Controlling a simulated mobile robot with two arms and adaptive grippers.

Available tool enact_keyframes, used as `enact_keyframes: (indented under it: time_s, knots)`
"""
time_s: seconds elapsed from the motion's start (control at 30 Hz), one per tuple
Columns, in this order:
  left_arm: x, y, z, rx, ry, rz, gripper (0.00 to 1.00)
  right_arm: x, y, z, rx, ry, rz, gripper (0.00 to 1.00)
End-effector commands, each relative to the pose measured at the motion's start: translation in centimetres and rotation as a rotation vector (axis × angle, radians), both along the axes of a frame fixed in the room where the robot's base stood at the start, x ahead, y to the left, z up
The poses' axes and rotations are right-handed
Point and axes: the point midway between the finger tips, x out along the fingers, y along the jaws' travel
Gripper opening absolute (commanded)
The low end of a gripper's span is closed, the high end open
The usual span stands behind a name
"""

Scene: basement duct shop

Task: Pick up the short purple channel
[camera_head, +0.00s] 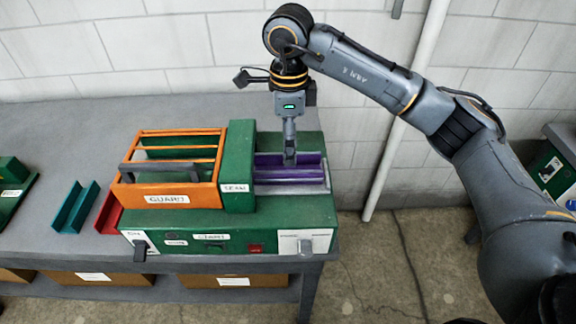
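The short purple channel (270,176) lies lengthwise in the open right end of the green machine (215,222), beside the machine's green middle block. My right gripper (290,158) points straight down over the channel, with its tips overlapping the channel's middle in the picture. The fingers appear as one narrow shape, so I cannot tell whether they are open, shut or gripping the channel. My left gripper is not in view.
An orange guard frame (172,193) covers the machine's left part. A teal channel (75,208) and a red channel (108,214) lie on the grey bench (62,150) to the left. A light pipe (407,110) stands at the wall, right of the bench.

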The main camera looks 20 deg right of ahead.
Motion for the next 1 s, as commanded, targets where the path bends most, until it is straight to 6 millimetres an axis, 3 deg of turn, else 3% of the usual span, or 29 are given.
enact_keyframes:
  time_s: [0.17,0.43,0.6,0.87,1.0]
  knots:
    - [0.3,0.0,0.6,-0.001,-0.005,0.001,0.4,0.0,0.0,-1.4,0.0,0.0,-0.001,0.83]
    - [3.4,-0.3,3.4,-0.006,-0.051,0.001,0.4,-0.7,0.2,-4.3,0.0,0.003,0.0,0.83]
    - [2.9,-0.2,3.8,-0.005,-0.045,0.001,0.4,-0.6,0.2,-6.4,0.0,0.001,-0.001,0.83]
    - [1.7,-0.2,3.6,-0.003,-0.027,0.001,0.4,-0.5,0.2,-6.8,0.0,-0.002,0.0,0.83]
    - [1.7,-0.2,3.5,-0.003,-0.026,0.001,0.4,-0.5,0.2,-6.8,0.0,-0.002,0.0,0.55]
